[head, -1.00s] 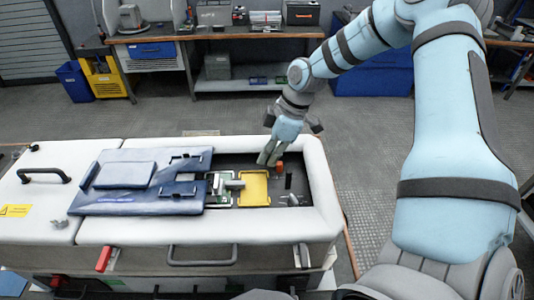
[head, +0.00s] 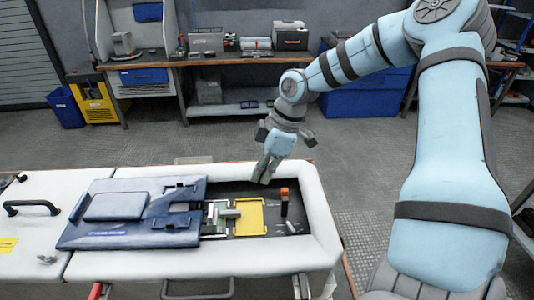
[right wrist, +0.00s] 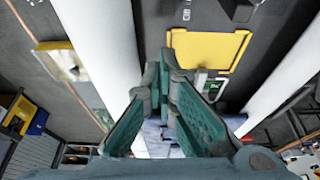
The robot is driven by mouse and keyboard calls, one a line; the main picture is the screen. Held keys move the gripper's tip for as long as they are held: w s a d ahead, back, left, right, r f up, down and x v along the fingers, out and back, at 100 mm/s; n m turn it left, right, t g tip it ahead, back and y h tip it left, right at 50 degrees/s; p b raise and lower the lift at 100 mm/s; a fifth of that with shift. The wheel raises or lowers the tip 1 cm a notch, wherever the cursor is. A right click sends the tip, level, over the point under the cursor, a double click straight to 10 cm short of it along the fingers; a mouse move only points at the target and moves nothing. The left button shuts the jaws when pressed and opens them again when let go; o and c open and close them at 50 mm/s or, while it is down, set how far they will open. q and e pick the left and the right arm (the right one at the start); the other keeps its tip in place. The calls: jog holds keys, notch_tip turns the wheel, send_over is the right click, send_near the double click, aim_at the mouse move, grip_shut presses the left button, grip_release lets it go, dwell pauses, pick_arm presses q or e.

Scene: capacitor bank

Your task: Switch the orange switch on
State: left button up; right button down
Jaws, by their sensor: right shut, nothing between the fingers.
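The orange switch (head: 284,193) stands in the dark recess on the right side of the white case. It has an orange top above a black part and looks upright. My right gripper (head: 264,178) is shut and empty, its fingers pointing down just to the left of and behind the switch. A small gap shows between them in the head view. In the right wrist view, the shut fingers (right wrist: 163,62) point towards the recess beside a yellow panel (right wrist: 208,50). I cannot make out the orange switch there. My left gripper is not in view.
The yellow panel (head: 249,217) and a green circuit board lie left of the switch. A dark blue cover (head: 130,213) lies on the white case (head: 315,200). A small grey lever (head: 285,229) is in front of the switch. A workbench stands behind; the floor between is clear.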

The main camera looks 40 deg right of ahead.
jog(key=v, duration=0.6)
jog(key=shift+s+r, duration=0.2)
jog(key=shift+r, duration=0.1)
jog(key=shift+s+d, duration=0.1)
jog(key=shift+s, duration=0.05)
